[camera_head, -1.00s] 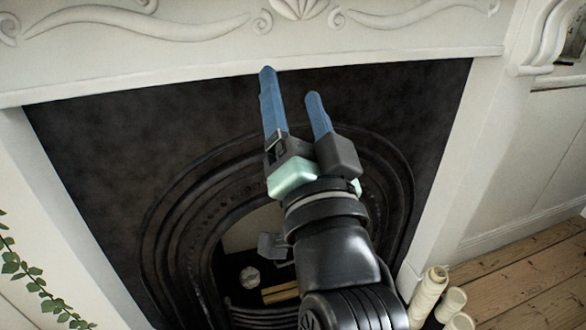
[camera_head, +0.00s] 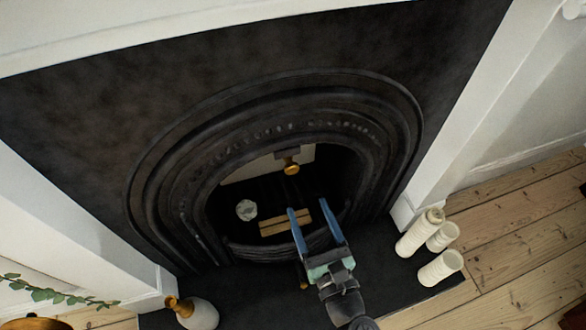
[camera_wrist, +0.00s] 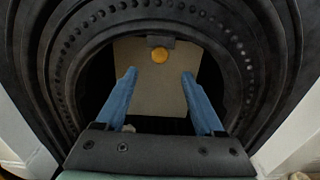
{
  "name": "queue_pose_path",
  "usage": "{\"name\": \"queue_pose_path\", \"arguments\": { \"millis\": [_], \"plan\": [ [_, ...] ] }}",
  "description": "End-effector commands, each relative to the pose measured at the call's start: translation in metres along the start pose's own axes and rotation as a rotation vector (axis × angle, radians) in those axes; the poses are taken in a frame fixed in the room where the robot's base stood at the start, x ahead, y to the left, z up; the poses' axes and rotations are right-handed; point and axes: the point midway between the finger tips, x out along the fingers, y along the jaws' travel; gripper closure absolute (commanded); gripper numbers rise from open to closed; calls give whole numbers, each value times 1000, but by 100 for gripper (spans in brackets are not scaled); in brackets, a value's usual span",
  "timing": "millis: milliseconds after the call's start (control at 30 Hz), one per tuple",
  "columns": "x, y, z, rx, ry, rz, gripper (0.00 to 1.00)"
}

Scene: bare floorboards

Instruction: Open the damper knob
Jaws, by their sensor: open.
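The damper knob (camera_head: 291,168) is a small brass-coloured knob under a dark bracket at the top of the fireplace opening. In the wrist view the knob (camera_wrist: 159,55) shows as a round gold disc in front of a pale panel, above and between my fingertips. My gripper (camera_head: 312,212) is open and empty, with two blue fingers pointing into the opening. It is below the knob in the head view and apart from it. In the wrist view my gripper (camera_wrist: 157,75) has its fingers spread on either side, lower than the knob.
The black arched surround (camera_head: 170,185) frames the opening closely. Inside lie wooden pieces (camera_head: 285,222) and a pale lump (camera_head: 246,210).

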Motion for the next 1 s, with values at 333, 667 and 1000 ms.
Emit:
{"name": "queue_pose_path", "arguments": {
  "millis": [333,667,1000],
  "plan": [
    [74,0,0,-5,-3,4,30],
    [103,0,1,-5,-1,1,30],
    [103,0,1,-5,0,1,44]
  ]
}}
